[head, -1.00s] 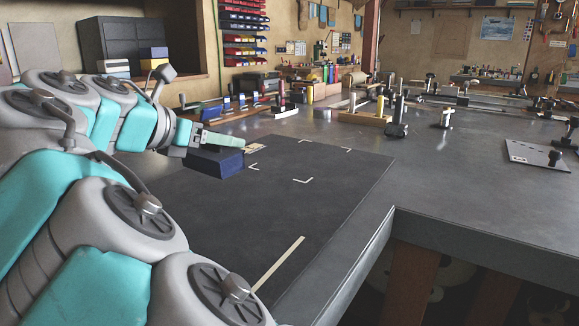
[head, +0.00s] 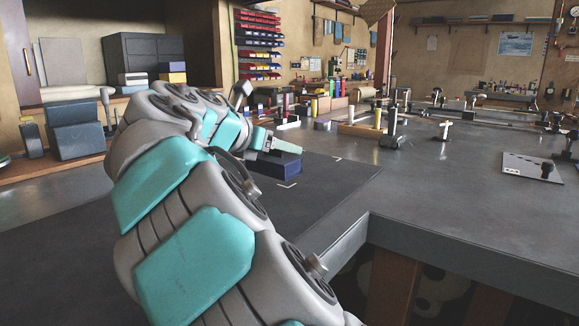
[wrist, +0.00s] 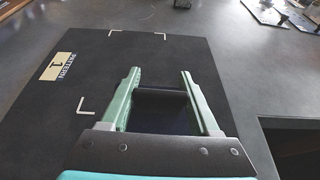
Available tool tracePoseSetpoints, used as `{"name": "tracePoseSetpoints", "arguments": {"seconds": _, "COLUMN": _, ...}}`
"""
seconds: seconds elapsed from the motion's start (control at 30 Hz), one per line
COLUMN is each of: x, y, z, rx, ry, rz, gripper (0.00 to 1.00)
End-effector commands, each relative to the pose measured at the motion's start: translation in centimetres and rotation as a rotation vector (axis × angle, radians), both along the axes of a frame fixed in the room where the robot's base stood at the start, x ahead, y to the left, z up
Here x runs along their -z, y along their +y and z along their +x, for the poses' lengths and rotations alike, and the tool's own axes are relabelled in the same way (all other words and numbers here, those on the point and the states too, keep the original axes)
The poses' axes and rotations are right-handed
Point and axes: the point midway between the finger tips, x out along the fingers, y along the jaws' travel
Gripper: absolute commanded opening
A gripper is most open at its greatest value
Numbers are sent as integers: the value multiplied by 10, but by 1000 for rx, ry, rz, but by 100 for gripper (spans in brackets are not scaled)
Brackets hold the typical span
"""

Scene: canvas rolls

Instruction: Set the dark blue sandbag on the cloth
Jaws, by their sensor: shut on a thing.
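The dark blue sandbag (head: 287,164) is held at the end of my arm in the head view, by the marked corners of the dark cloth (head: 260,215). In the wrist view the sandbag (wrist: 160,115) shows dark between the green fingers of my gripper (wrist: 160,75). The cloth (wrist: 75,105) lies under it, with pale corner marks and a label with a 1 to the left. I cannot tell whether the sandbag touches the cloth.
A hammer-like tool (head: 391,130) and a wooden block with posts (head: 360,131) stand beyond the cloth. A grey plate (head: 535,166) lies at the right. The bench edge (head: 335,245) has a cut-out at the front. Blue-grey boxes (head: 75,130) stand at the left.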

Motion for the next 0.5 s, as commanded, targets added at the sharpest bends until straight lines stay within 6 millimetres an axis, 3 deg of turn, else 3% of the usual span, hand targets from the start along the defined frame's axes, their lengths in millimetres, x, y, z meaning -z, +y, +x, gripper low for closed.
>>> {"name": "tracePoseSetpoints", "arguments": {"seconds": 0.3, "x": 31, "y": -7, "z": 5, "rx": -4, "ry": -4, "rz": -1, "gripper": 0}}
{"name": "tracePoseSetpoints", "arguments": {"seconds": 0.5, "x": 35, "y": -8, "z": 6, "rx": -7, "ry": -5, "rz": -2, "gripper": 0}}
